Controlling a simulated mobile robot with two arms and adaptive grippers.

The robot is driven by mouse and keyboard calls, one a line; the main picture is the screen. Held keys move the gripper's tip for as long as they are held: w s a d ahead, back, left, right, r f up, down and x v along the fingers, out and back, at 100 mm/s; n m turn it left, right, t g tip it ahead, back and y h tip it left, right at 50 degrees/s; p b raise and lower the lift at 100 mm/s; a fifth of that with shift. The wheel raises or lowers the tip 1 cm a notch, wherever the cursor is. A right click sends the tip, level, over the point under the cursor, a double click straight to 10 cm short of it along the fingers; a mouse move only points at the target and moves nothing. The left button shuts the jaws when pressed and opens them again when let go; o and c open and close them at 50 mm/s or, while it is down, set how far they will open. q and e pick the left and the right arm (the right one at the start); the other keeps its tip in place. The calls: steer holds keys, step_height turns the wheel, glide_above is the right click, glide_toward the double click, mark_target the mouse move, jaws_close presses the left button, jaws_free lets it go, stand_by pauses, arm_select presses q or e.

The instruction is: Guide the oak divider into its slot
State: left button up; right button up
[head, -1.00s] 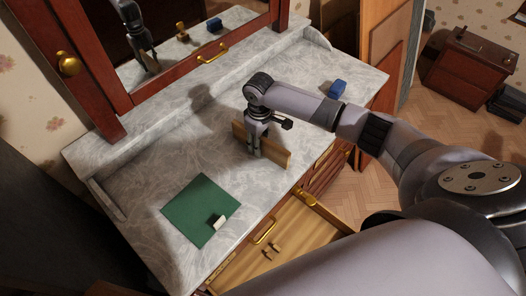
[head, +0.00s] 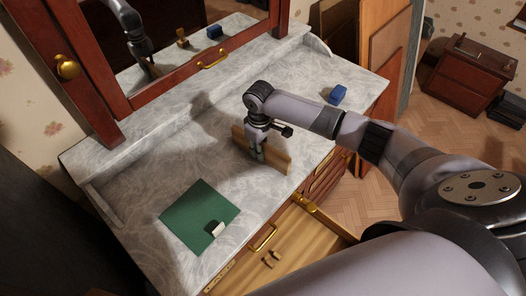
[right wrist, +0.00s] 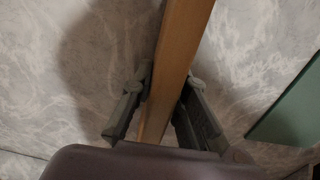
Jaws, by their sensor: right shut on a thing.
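The oak divider (head: 279,163) is a flat light-brown board standing on edge at the pale marble dresser top; I cannot tell whether it touches the marble. My right gripper (head: 259,155) is shut on it, one finger on each side. In the right wrist view the divider (right wrist: 178,60) runs between the two fingers (right wrist: 160,105). The open drawer (head: 300,236) lies below the dresser's front edge, with small wooden blocks (head: 270,259) on its floor. Whether these form the slot is unclear. My left gripper is not in view.
A green mat (head: 190,212) with a small white-and-dark block (head: 215,229) lies left of the divider. A blue block (head: 338,95) sits at the right end of the marble top. A mirror with a red-brown frame (head: 130,99) stands behind. The marble between divider and mat is clear.

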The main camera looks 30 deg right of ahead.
jaws_close()
steer(key=shift+r+p, duration=0.6)
steer(key=shift+p, duration=0.3)
stand_by(0.7)
steer(key=shift+r, duration=0.1)
steer(key=shift+r+p, duration=1.35)
steer(key=shift+p, duration=0.3)
steer(key=shift+r+p, duration=0.85)
steer(key=shift+r, duration=1.6)
